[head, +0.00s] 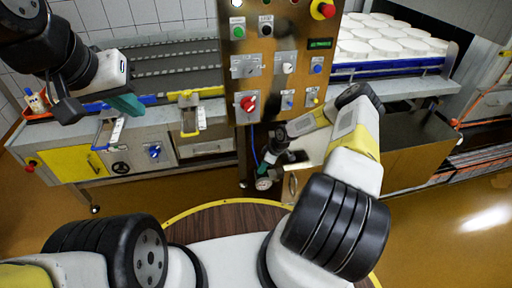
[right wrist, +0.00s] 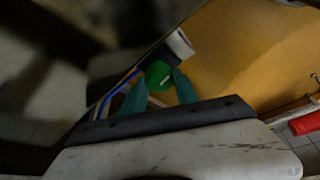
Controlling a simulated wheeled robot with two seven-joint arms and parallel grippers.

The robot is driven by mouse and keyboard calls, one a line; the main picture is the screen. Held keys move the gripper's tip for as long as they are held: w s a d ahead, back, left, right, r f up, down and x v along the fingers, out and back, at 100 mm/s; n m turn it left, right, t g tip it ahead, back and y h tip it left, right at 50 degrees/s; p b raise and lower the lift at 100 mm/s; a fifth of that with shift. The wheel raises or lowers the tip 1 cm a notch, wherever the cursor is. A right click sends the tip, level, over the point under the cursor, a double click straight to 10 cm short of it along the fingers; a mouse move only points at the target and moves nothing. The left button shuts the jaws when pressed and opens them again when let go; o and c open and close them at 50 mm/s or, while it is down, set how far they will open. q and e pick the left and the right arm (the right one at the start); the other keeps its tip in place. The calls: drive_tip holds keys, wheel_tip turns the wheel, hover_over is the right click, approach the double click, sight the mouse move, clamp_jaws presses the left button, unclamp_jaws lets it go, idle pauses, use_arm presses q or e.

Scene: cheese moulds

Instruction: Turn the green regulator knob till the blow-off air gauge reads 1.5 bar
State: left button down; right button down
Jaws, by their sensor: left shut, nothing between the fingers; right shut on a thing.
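The green regulator knob (right wrist: 158,75) sits between the teal fingertips of my right gripper (right wrist: 160,85) in the right wrist view. The gripper is shut on it, and a pale mark shows on its face. In the head view my right gripper (head: 272,162) reaches down below the control panel, and the knob cannot be made out there. A small round white gauge (head: 263,184) shows just below it. Its needle and reading are too small to tell. My left gripper (head: 127,105) is shut and empty, raised at the left over the conveyor bench.
The control panel (head: 271,78) with buttons and switches hangs just above my right gripper. A blue hose (head: 256,150) runs down beside it. White moulds (head: 385,40) stand on the right conveyor. A yellow-doored bench (head: 72,162) stands left. Open floor lies at the right.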

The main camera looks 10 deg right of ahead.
drive_tip(key=shift+w+d+n+g, duration=0.15)
drive_tip(key=shift+n+g, duration=0.35)
drive_tip(key=shift+n, duration=1)
drive_tip(key=shift+d+f, duration=0.1)
drive_tip(key=c, duration=0.9)
unclamp_jaws()
drive_tip(key=shift+c, duration=0.2)
drive_tip(key=shift+r, duration=0.2)
drive_tip(key=v, duration=0.7)
